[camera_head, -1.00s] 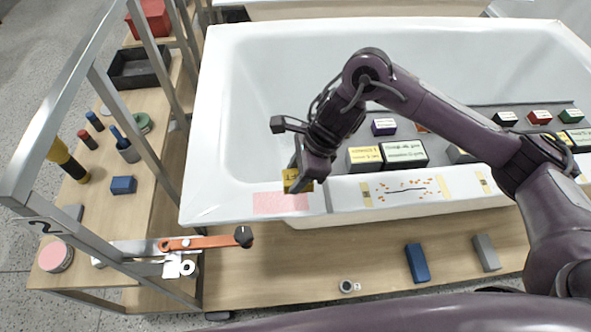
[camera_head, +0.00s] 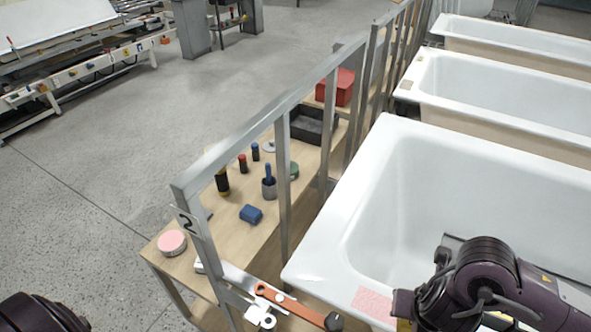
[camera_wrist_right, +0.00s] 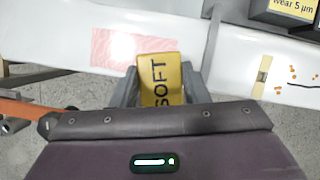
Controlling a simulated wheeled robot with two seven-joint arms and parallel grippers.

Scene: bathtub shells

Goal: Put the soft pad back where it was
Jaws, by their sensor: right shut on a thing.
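The soft pad (camera_wrist_right: 160,78) is a yellow block with "SOFT" in black letters, in the right wrist view. My right gripper (camera_wrist_right: 158,88) is shut on it, with a grey finger on each side. The pad is over or near the front rim of the bathtub (camera_wrist_right: 60,35), close to a pink rectangle (camera_wrist_right: 125,46) on that rim. In the head view the right arm covers most of the pad, and the pink rectangle (camera_head: 373,303) shows just left of the gripper. My left gripper is out of view.
An orange-handled tool (camera_head: 296,304) juts out beside the tub corner.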

